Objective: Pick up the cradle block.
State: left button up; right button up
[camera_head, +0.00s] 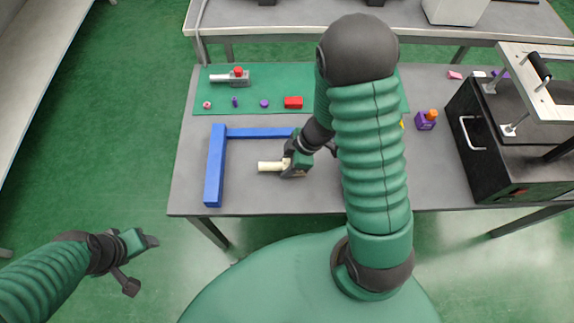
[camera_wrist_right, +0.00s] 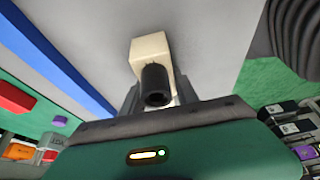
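A cream block (camera_head: 270,166), which I take to be the cradle block, is at the grey table's (camera_head: 245,195) middle, inside the blue frame's corner. It also shows in the right wrist view (camera_wrist_right: 150,48), with a dark cylinder (camera_wrist_right: 155,84) in front of it. My right gripper (camera_head: 290,165) is at the block's right end. In the wrist view its fingers lie either side of the block's near part; whether they press on it I cannot tell. The contact is partly hidden. My left gripper (camera_head: 142,263) is open and empty, left of the table and away from it.
A blue L-shaped frame (camera_head: 214,168) stands left of and behind the block. A green mat (camera_head: 215,98) at the back holds a red-topped grey fixture (camera_head: 238,76), a red block (camera_head: 293,102) and small purple pieces. A black press-like machine (camera_head: 510,140) stands at right.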

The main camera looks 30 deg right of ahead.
jog(key=c, duration=0.5)
jog(key=shift+d, duration=0.25)
grip_shut()
